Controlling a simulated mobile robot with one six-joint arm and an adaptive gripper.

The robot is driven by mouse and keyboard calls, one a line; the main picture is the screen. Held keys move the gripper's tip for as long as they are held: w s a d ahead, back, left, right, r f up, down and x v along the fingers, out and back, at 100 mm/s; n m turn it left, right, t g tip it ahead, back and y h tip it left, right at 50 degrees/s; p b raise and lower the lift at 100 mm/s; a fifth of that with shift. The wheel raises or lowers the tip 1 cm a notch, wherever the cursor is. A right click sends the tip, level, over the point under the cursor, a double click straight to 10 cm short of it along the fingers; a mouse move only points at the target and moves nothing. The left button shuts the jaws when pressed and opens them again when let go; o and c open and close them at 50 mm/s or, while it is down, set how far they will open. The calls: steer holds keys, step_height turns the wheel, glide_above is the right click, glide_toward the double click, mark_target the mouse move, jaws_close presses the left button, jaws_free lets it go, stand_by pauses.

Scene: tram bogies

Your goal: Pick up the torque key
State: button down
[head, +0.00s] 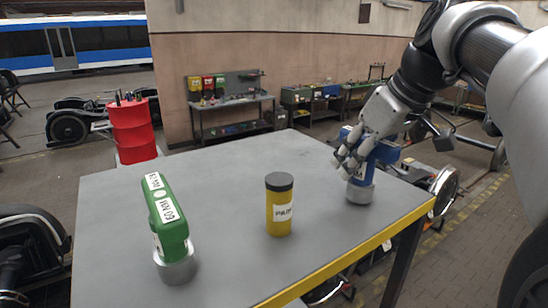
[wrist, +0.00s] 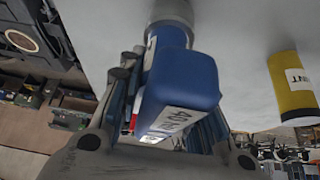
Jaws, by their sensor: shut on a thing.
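A blue torque key (head: 378,153) with a silver round foot stands upright at the right side of the grey table (head: 200,160). In the wrist view the blue key (wrist: 182,80) fills the middle, between the fingers, with a white label partly reading "40". Whether its foot touches the table is hard to tell. A green torque key (head: 168,222) with white labels, one reading "60 NM", stands on its silver foot at the left of the table, apart from my gripper.
A yellow paint can (head: 279,208) with a dark lid stands mid-table, left of the blue key; it also shows in the wrist view (wrist: 292,85). The table has a yellow front edge (head: 390,232). A red drum (head: 134,130) stands behind the table. The back of the tabletop is clear.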

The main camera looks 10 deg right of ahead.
step_height(320, 180, up, 19)
steer(key=p, duration=0.6)
steer(key=shift+r, duration=0.15)
